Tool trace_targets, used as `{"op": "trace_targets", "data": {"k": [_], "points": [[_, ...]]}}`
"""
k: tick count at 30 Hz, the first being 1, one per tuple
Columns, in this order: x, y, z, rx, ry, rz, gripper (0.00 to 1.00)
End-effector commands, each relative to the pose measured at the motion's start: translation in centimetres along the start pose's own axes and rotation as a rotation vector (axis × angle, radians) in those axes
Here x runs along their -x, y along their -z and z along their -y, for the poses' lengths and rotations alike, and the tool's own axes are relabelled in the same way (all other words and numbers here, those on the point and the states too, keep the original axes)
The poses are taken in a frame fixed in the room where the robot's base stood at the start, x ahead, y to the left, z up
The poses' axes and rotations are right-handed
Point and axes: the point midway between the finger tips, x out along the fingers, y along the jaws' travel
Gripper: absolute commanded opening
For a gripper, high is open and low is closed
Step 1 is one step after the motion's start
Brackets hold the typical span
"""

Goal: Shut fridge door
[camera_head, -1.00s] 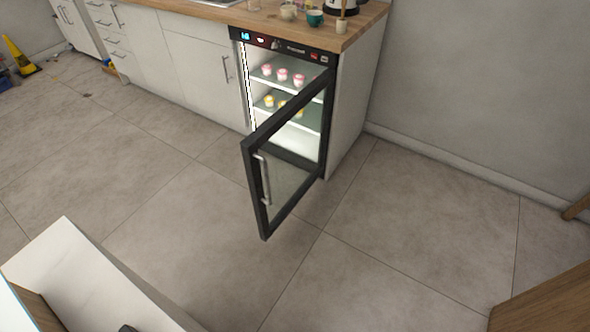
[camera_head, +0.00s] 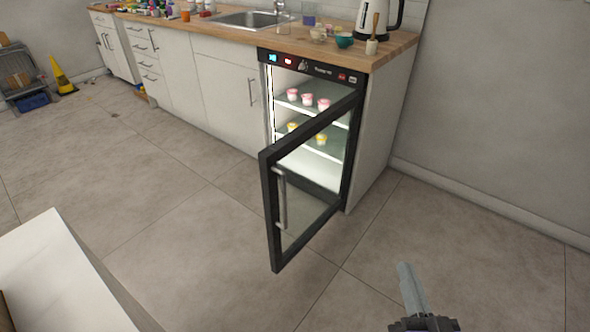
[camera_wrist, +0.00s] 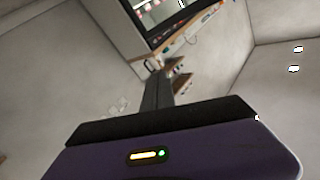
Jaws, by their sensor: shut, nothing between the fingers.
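The small fridge (camera_head: 315,68) stands under the wooden counter at its right end. Its glass door (camera_head: 305,190) with a dark frame is wide open, swung out toward me and hinged on the right. A vertical metal handle (camera_head: 281,198) is on the door's free left side. My gripper (camera_head: 405,268) is at the lower right of the head view, to the right of the door and apart from it. It is shut and empty. In the wrist view my gripper (camera_wrist: 157,82) points toward the fridge (camera_wrist: 165,12), which shows partly at the top.
Pink cups (camera_head: 308,100) and yellow cups (camera_head: 321,139) stand on the fridge shelves. A kettle (camera_head: 378,18) and bowls are on the counter above. White cabinets (camera_head: 215,85) adjoin on the left. A white surface (camera_head: 60,275) is at lower left. The floor around the door is clear.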

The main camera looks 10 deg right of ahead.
Motion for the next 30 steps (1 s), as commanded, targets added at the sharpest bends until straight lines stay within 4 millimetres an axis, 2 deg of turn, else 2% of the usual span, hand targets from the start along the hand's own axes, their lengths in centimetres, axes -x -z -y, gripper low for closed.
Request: {"op": "trace_targets", "data": {"k": [1,7,13,18,21,24,27,30], "points": [[-2.3,-1.3,-0.7,-0.040,0.004,-0.008,0.00],[-10.5,-3.9,-1.6,-0.232,0.035,0.016,0.00],[-18.6,-4.9,-1.2,-0.438,0.100,0.073,0.00],[-24.9,-4.5,0.5,-0.625,0.188,0.158,0.00],[-28.0,-3.8,2.1,-0.735,0.252,0.227,0.00],[-30.2,-3.1,4.0,-0.841,0.320,0.312,0.00],[-31.4,-2.6,6.2,-0.943,0.388,0.415,0.00],[-31.3,-3.0,8.5,-1.054,0.447,0.554,0.00]]}}
